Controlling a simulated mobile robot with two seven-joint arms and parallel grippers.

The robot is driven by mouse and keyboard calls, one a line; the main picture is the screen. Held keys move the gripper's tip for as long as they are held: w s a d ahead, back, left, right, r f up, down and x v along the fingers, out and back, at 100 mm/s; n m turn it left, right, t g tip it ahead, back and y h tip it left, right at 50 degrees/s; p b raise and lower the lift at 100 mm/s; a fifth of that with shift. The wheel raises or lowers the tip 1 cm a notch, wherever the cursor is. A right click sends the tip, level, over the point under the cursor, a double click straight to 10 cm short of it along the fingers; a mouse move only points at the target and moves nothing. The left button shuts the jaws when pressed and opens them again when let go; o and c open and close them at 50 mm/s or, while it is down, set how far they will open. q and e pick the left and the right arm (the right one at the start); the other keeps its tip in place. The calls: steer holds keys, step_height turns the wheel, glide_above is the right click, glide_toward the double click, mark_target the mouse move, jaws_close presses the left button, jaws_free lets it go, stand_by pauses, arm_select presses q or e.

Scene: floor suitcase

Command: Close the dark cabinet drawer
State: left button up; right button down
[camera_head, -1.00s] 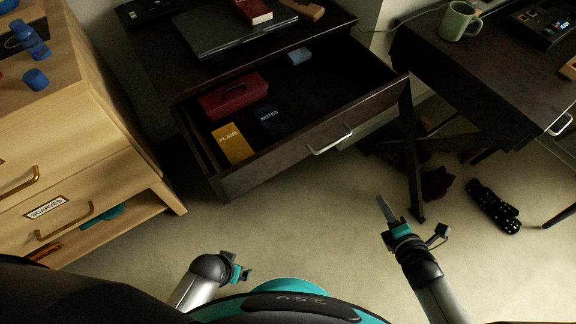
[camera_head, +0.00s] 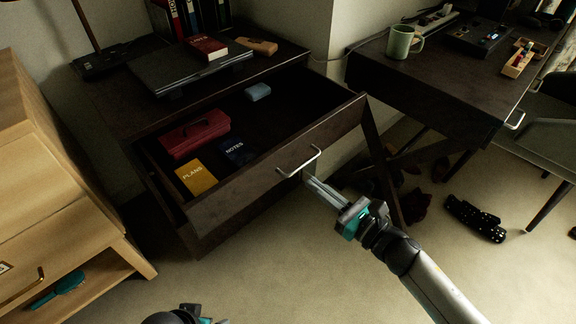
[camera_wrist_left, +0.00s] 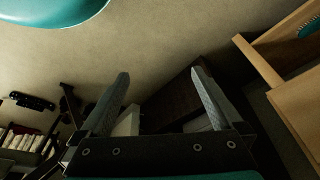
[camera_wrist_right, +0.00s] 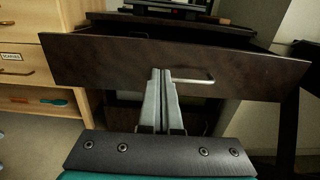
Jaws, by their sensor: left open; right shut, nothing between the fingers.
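The dark cabinet drawer (camera_head: 262,170) is pulled well out in the head view. Its metal handle (camera_head: 299,163) is on the front panel. Inside lie a red case (camera_head: 195,134), a yellow book (camera_head: 197,178), a dark notes book (camera_head: 237,152) and a small blue item (camera_head: 258,92). My right gripper (camera_head: 310,183) is shut and empty, its tips just below the handle. In the right wrist view the shut fingers (camera_wrist_right: 160,75) point at the drawer front (camera_wrist_right: 110,62), left of the handle (camera_wrist_right: 192,80); contact cannot be told. My left gripper (camera_wrist_left: 160,80) is open and empty, low over the floor.
A light wood cabinet (camera_head: 40,170) stands at the left. A laptop (camera_head: 190,70) and a red book (camera_head: 207,47) lie on the dark cabinet. A desk (camera_head: 430,90) with a green mug (camera_head: 402,41) is at the right.

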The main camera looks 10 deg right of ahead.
mark_target(279, 157)
steer(key=b+x, duration=0.1)
steer(key=x, duration=0.6)
steer(key=shift+w+a+b, duration=0.25)
steer(key=shift+w+b, duration=0.05)
arm_select(q)
steer(key=shift+t, duration=0.3)
steer(key=shift+w+r, duration=0.25)
steer(key=shift+r, duration=0.8)
steer(key=shift+w+r, duration=0.25)
steer(key=shift+r, duration=0.8)
arm_select(e)
steer(key=shift+w+a, duration=0.4)
steer(key=shift+w, duration=0.15)
